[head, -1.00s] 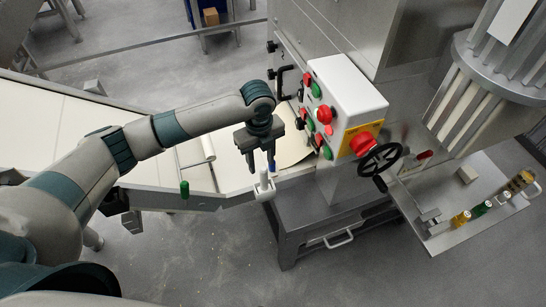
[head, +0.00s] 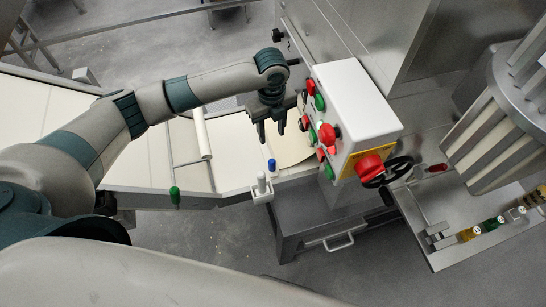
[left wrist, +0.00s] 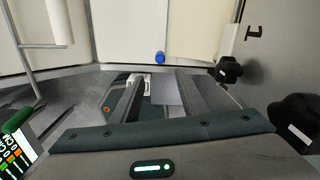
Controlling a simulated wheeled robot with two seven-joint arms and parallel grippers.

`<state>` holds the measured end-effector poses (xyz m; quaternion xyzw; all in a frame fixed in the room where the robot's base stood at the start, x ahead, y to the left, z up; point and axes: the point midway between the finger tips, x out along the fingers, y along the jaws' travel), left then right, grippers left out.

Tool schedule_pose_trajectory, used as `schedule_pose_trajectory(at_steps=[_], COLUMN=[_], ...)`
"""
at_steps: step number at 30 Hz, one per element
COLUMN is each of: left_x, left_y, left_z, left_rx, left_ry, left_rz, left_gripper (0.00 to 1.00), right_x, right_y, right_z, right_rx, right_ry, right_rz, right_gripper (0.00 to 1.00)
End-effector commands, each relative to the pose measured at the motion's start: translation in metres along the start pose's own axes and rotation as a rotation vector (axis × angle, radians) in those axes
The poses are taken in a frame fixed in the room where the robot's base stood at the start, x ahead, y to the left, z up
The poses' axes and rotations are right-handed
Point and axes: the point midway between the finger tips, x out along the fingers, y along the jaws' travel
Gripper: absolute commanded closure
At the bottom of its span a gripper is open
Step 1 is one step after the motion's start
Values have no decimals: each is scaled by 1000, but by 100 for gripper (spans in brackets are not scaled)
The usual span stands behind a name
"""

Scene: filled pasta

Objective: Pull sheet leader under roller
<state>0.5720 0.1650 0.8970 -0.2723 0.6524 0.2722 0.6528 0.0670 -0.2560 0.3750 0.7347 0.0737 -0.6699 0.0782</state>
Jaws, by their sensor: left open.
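A pale sheet (head: 140,155) lies along the conveyor, and a rounded pale end (head: 292,148) shows beside the control box. It also shows in the left wrist view (left wrist: 185,30). A white roller (head: 202,133) lies across the conveyor, left of my left gripper. My left gripper (head: 270,138) hangs over the conveyor between the roller and the control box. Its fingers are apart and nothing shows between them. A blue knob (head: 271,165) stands just below the fingertips in the head view; it also shows in the left wrist view (left wrist: 159,57). My right gripper is not in view.
A white control box (head: 352,98) with red and green buttons stands close right of the gripper. A black handwheel (head: 387,172) is below it. A white post (head: 261,184) and a green knob (head: 174,194) stand along the conveyor's near edge.

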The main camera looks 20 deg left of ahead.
Motion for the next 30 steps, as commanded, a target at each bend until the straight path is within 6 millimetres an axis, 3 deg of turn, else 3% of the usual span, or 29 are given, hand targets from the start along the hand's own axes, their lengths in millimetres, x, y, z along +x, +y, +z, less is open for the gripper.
schedule_pose_trajectory(at_steps=[8,14,20,30], left_x=[2,15,42,103], left_y=[0,0,0,0], left_z=[0,0,0,-1], left_rx=[0,-1,-2,-3], left_ry=[1,1,2,2], left_rz=[1,1,2,3], left_gripper=[60,60,60,60], right_x=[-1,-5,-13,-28], right_y=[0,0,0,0], right_z=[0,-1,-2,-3], right_rx=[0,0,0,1], right_ry=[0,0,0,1], right_rz=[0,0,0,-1], right_gripper=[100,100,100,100])
